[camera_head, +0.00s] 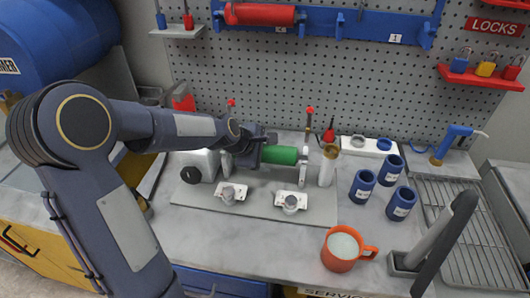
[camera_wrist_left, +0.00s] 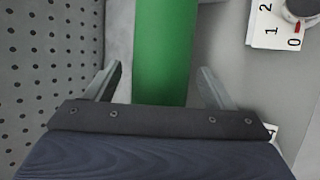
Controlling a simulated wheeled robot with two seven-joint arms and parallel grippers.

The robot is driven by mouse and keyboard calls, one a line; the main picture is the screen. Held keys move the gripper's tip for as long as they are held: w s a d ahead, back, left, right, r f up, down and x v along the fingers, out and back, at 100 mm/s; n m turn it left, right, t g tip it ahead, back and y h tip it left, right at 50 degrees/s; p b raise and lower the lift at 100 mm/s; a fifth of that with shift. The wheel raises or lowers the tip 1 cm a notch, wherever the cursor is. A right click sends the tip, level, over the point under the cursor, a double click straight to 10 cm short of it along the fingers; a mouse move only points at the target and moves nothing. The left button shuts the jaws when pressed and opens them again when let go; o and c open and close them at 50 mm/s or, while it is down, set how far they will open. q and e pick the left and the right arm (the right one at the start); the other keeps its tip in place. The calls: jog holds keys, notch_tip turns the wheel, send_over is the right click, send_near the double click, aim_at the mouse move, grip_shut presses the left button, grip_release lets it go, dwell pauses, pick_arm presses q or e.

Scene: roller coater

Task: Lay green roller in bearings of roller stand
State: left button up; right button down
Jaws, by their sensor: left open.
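The green roller (camera_head: 281,155) lies roughly level across the roller stand (camera_head: 255,208), its right end at the right upright (camera_head: 303,168). The left upright (camera_head: 226,163) stands beyond my wrist, and my gripper hides the roller's left part. I cannot tell whether both ends sit in the bearings. My left gripper (camera_head: 262,150) is at the roller. In the left wrist view the green roller (camera_wrist_left: 166,45) runs between the fingers of my open left gripper (camera_wrist_left: 160,85), with gaps on both sides. My right gripper is not in view.
Two dial blocks (camera_head: 232,193) (camera_head: 291,202) sit on the stand's front. A brass-topped cylinder (camera_head: 328,165) stands right of the stand. A pegboard (camera_head: 320,80) rises behind.

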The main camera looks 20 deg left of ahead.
pick_arm(q)
jog(key=s+d+r+m, duration=0.1)
jog(key=s+r+m, duration=0.3)
jog(key=s, duration=0.5)
jog(key=s+d+r+m, duration=0.1)
jog(key=s+r+m, duration=0.35)
jog(key=s, duration=0.45)
jog(key=s+d+f+m+g, duration=0.1)
jog(key=s+f+m, duration=0.1)
jog(key=s+m, duration=0.2)
jog(key=s+d+f+m+g, duration=0.1)
jog(key=s+d+f+m, duration=0.1)
jog(key=s+m, duration=0.3)
jog(key=shift+s+h, duration=0.4)
jog(key=shift+s, duration=0.85)
